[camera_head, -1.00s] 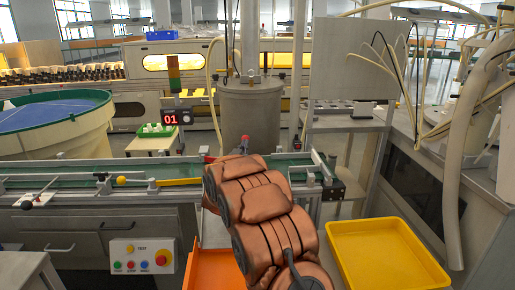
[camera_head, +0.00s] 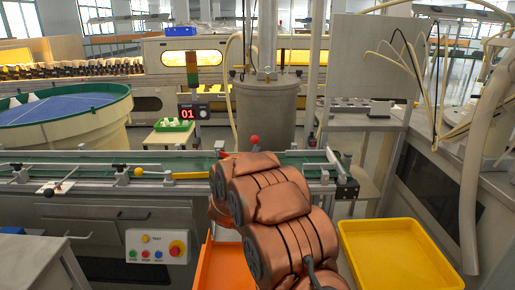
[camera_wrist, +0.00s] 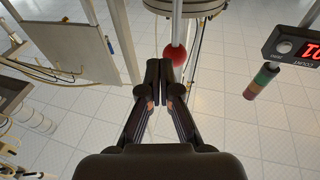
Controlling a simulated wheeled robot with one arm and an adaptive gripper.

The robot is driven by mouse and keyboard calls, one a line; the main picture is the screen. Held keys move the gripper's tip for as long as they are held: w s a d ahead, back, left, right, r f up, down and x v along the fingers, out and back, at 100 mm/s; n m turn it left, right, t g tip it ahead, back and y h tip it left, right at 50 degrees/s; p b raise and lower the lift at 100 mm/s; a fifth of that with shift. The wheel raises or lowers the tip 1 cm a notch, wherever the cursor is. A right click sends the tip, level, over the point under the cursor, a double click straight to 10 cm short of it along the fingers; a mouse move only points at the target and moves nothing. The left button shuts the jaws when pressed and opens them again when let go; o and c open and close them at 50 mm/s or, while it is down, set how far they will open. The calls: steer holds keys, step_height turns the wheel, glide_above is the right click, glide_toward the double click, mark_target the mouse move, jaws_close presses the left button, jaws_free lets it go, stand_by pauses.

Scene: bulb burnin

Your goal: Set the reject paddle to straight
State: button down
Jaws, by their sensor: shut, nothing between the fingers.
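A yellow bar (camera_head: 185,176) lies along the near side of the green conveyor, with a yellow knob (camera_head: 138,171) at its left; I cannot tell for sure whether it is the reject paddle. A red ball knob (camera_head: 255,139) stands at the conveyor just beyond my arm. It also shows in the wrist view (camera_wrist: 175,55), just ahead of the fingertips; whether they touch it is unclear. My gripper (camera_wrist: 166,66) is shut and empty, its fingers together. In the head view my copper-coloured arm hides the gripper and part of the conveyor.
The conveyor (camera_head: 95,157) crosses the view, with a button box (camera_head: 156,246) on its front. An orange tray (camera_head: 220,265) and a yellow tray (camera_head: 400,258) are in front. A grey tank (camera_head: 265,110) and a red "01" display (camera_head: 193,112) stand behind.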

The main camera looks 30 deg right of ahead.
steer(key=v, duration=0.7)
steer(key=shift+s+d, duration=0.3)
steer(key=shift+d, duration=0.15)
steer(key=a+f+n+g+y, duration=0.1)
steer(key=a+f+n+y, duration=0.25)
steer(key=a+y, duration=0.65)
steer(key=s+a+f+n+g+y, duration=0.3)
steer(key=s+a+f+g+y, duration=0.15)
steer(key=s+a, duration=0.65)
steer(key=s+d+n+g, duration=0.1)
steer(key=s+g, duration=1)
steer(key=s, duration=2.4)
steer(key=shift+s+d+r+n+g, duration=0.2)
steer(key=shift+n+g, duration=0.15)
steer(key=shift+n, duration=0.3)
steer(key=shift+h, duration=0.25)
